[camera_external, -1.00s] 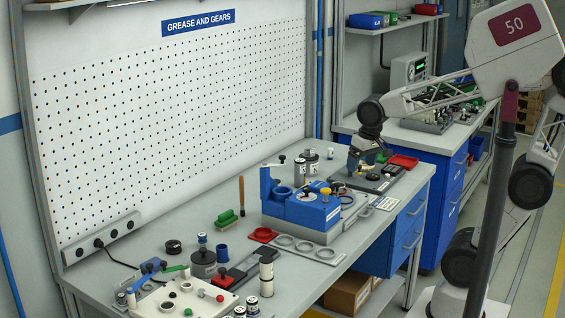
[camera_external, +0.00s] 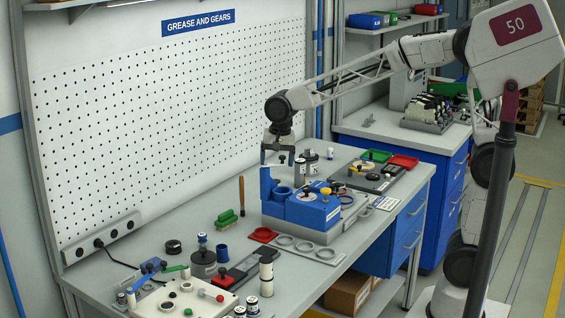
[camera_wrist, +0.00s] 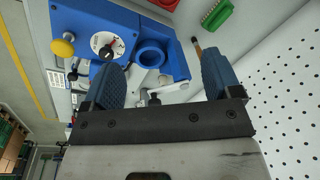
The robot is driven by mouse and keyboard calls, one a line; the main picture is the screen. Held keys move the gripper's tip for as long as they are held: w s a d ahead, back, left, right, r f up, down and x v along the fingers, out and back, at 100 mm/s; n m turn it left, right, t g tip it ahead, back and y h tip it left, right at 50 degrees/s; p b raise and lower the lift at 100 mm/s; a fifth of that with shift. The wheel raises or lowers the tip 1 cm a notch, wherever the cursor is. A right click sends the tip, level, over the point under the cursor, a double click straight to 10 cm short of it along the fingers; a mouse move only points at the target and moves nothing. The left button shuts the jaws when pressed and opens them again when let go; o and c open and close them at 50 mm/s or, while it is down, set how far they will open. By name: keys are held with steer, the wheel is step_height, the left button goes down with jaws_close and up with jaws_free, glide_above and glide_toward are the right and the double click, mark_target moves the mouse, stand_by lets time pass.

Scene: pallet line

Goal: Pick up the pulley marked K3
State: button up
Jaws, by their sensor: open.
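No marking K3 is readable in either view, so I cannot tell which part is that pulley. Candidates are a white-labelled cylinder (camera_external: 300,169) and a dark cylinder (camera_external: 312,162) behind the blue fixture (camera_external: 303,207), plus a white-labelled piece (camera_external: 202,240) at the front. My gripper (camera_external: 277,160) hangs above the back left of the blue fixture, beside these cylinders. It is open with nothing between its fingers. In the wrist view, my gripper (camera_wrist: 160,62) has its fingers apart, with the blue fixture (camera_wrist: 125,22) and its round socket beyond them.
A grey ring plate (camera_external: 318,252) lies in front of the fixture. The perforated board (camera_external: 170,120) bounds the bench's back.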

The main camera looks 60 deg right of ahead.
steer(key=w+a+f+m, duration=0.2)
steer(key=w+a+f, duration=0.2)
steer(key=w+a, duration=0.25)
steer(key=w+a+f+m, duration=0.3)
steer(key=w+a+f, duration=0.15)
steer(key=w, duration=0.35)
steer(key=m+g, duration=0.1)
steer(key=m, duration=0.4)
glide_above(173, 245)
steer(key=f, duration=0.7)
steer(key=d+f, duration=0.1)
steer(key=f, duration=0.3)
steer(key=shift+s, duration=0.25)
steer(key=shift+w+a+f, duration=0.15)
steer(key=shift+a+f, duration=0.15)
steer(key=shift+a, duration=0.05)
steer(key=shift+f, duration=1.25)
steer(key=shift+f, duration=0.1)
steer(key=shift+w+f, duration=0.2)
steer(key=shift+f, duration=2.35)
steer(key=shift+c, duration=0.2)
